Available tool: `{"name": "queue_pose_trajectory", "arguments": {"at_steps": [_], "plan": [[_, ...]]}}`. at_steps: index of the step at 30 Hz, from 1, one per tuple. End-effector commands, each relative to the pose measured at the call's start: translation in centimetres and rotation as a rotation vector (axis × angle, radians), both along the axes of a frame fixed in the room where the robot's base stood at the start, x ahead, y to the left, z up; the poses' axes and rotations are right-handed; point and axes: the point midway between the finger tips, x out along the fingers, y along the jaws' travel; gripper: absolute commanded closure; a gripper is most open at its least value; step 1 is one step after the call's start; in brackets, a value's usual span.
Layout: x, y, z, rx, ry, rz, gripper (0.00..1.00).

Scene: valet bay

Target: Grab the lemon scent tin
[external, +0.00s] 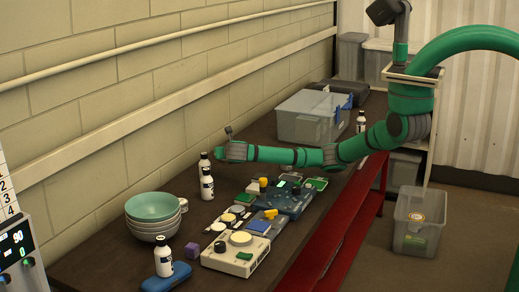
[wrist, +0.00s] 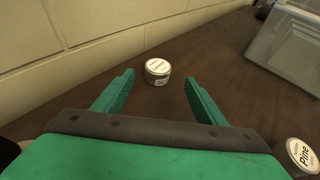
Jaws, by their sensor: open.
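A small round tin (wrist: 158,68) with a white lid and printed label stands on the dark bench in the wrist view; its label is too small to read, so I cannot tell whether it is lemon. My gripper (wrist: 160,77) is open, with its two green fingers apart and the tin centred ahead between the fingertips. The gripper also shows in the external view (external: 221,152), low over the bench near the wall. I cannot make out this tin there. A second round tin, labelled Pine (wrist: 303,155), stands to the right of the gripper.
A translucent lidded bin (external: 308,118) stands on the bench beyond my arm and shows at the upper right of the wrist view. White bottles (external: 206,184), stacked bowls (external: 153,208) and several devices (external: 240,250) crowd the near bench. The block wall (external: 110,110) runs close alongside.

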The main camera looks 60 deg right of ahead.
Motion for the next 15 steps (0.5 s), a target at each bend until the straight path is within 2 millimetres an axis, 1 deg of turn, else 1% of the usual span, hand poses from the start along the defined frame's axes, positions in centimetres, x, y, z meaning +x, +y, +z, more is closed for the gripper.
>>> {"name": "queue_pose_trajectory", "arguments": {"at_steps": [1,4,11,15], "plan": [[0.4,-0.8,-0.3,-0.001,0.001,-0.004,0.35],[1.2,-1.7,-0.8,-0.001,0.0,-0.003,0.35],[2.1,-2.8,-1.4,0.001,-0.001,-0.002,0.35],[3.1,-3.8,-2.2,0.0,-0.001,-0.004,0.35]]}}
